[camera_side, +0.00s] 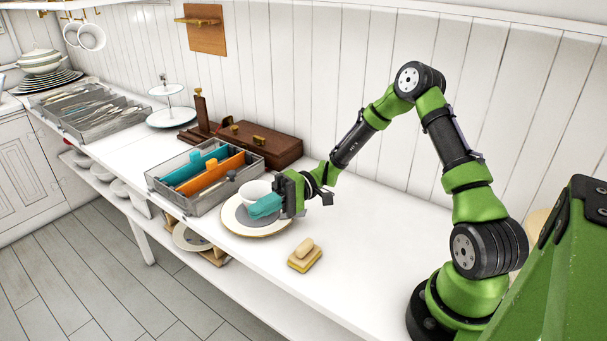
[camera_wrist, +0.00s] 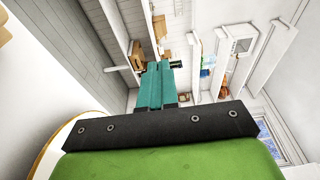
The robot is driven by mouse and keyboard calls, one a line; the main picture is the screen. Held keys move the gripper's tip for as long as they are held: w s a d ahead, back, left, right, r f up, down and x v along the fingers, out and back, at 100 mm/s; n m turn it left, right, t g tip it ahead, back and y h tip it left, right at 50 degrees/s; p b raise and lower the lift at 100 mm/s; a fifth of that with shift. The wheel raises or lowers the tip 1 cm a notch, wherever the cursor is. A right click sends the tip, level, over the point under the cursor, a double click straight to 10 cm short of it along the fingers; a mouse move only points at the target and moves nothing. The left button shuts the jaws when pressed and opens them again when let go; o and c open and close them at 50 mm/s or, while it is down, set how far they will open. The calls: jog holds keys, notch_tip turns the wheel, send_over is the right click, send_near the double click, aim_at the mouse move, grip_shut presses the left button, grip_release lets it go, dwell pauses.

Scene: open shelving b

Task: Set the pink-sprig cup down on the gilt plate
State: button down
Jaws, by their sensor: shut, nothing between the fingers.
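The gilt plate (camera_side: 231,223) is white with a thin gold rim and a grey centre, and lies flat on the white counter. A white cup (camera_side: 252,189) appears upright at the far-left part of the plate. Its lower part is hidden behind my fingers, and I cannot make out a pink sprig or whether its base touches the plate. My gripper (camera_side: 266,206) reaches in from the right, its teal fingers shut and empty over the plate, close beside the cup. In the wrist view the shut fingers (camera_wrist: 155,85) point away, and the plate's gold rim (camera_wrist: 47,150) shows at lower left.
A grey divided tray (camera_side: 178,202) with teal and orange pieces stands left of the plate. A brown wooden case (camera_side: 262,140) lies behind. A sponge with a tan block (camera_side: 304,257) sits in front. The counter right of the sponge is clear.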

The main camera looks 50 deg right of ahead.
aim_at(268, 183)
jog(key=w+d, duration=0.6)
jog(key=d, duration=0.3)
jog(key=w+d, duration=0.6)
jog(key=d, duration=0.3)
jog(key=f, duration=0.5)
jog(key=shift+s+a+f, duration=0.1)
jog(key=shift+s+a, duration=0.15)
jog(key=shift+s, duration=0.05)
jog(key=shift+s+a, duration=0.1)
jog(key=shift+a, duration=0.05)
jog(key=shift+s+a, duration=0.2)
jog(key=shift+a, duration=0.05)
jog(key=shift+s+a, duration=0.55)
jog(key=shift+a, duration=0.35)
jog(key=shift+d, duration=0.1)
